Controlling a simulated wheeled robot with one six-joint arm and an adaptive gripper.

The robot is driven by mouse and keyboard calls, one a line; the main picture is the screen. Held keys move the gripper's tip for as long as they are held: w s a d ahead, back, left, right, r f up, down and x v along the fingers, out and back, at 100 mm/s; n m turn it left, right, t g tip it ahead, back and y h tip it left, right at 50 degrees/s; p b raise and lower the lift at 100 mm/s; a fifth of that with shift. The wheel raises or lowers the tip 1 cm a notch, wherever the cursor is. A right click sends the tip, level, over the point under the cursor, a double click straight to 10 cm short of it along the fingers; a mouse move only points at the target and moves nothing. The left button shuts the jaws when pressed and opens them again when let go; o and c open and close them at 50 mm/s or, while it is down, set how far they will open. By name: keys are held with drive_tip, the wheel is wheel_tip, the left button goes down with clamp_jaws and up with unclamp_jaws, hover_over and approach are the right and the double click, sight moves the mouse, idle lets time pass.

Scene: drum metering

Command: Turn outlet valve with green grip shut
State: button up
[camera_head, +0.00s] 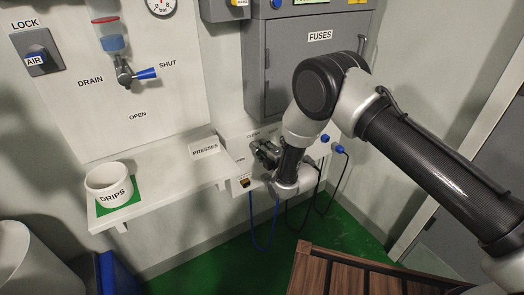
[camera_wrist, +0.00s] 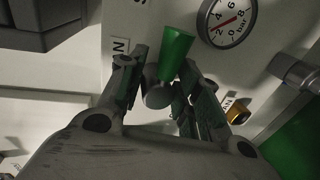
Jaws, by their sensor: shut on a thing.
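The green grip (camera_wrist: 176,50) of the outlet valve stands between my fingers in the wrist view, tilted slightly right. A rounded grey valve part (camera_wrist: 158,95) shows below it. My gripper (camera_wrist: 165,66) is shut on the green grip, with one finger on each side. In the head view my gripper (camera_head: 266,154) is at the low white panel under the fuse box. The green grip cannot be made out there, as my gripper and arm cover that spot. The fingers also hide part of the valve's lettering.
A pressure gauge (camera_wrist: 227,22) and a brass fitting (camera_wrist: 238,116) are close by. The fuse box (camera_head: 305,65) hangs above my gripper. A blue-gripped drain valve (camera_head: 135,74), a white DRIPS cup (camera_head: 109,184) and a shelf (camera_head: 165,180) are to the left. Cables hang below.

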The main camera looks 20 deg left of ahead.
drive_tip(key=shift+s+f+n, duration=0.3)
drive_tip(key=shift+f, duration=0.1)
drive_tip(key=o, duration=0.9)
drive_tip(key=shift+c, duration=0.2)
drive_tip(key=shift+w+r, duration=0.1)
drive_tip(key=shift+w+r, duration=0.1)
drive_tip(key=v, duration=1.2)
